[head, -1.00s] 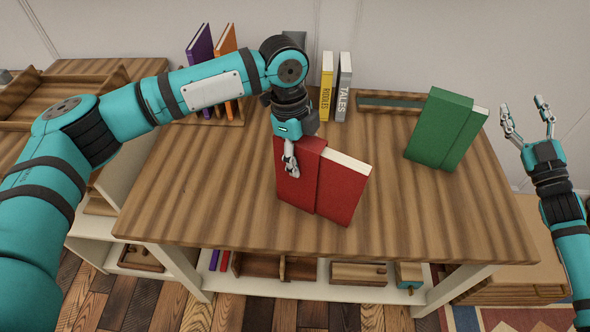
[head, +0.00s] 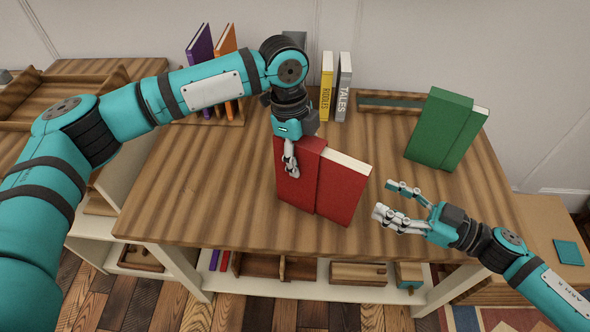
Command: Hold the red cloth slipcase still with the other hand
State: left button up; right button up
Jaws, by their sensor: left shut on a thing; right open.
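The red cloth slipcase (head: 296,190) stands on the plank table, with a red book (head: 343,190) jutting out of its right side, pale page edges on top. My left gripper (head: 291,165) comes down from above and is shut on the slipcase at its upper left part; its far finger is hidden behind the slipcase. My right gripper (head: 385,200) is open and empty, just right of the red book, fingers pointing left toward it with a small gap between.
A green slipcase with a green book (head: 440,130) stands at the right of the table (head: 210,200). Yellow and grey books (head: 335,88) stand at the back, beside a low wooden tray (head: 390,102). Purple and orange books (head: 212,60) are at back left. The table's left front is clear.

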aim_at(332, 179)
jog(key=x, duration=0.8)
jog(key=s+x, duration=0.1)
jog(key=x, duration=0.3)
jog(key=shift+a+f, duration=0.3)
jog(key=shift+f, duration=0.05)
grip_shut()
jog(key=shift+r, duration=0.25)
dwell(0.7)
jog(key=shift+a, duration=0.15)
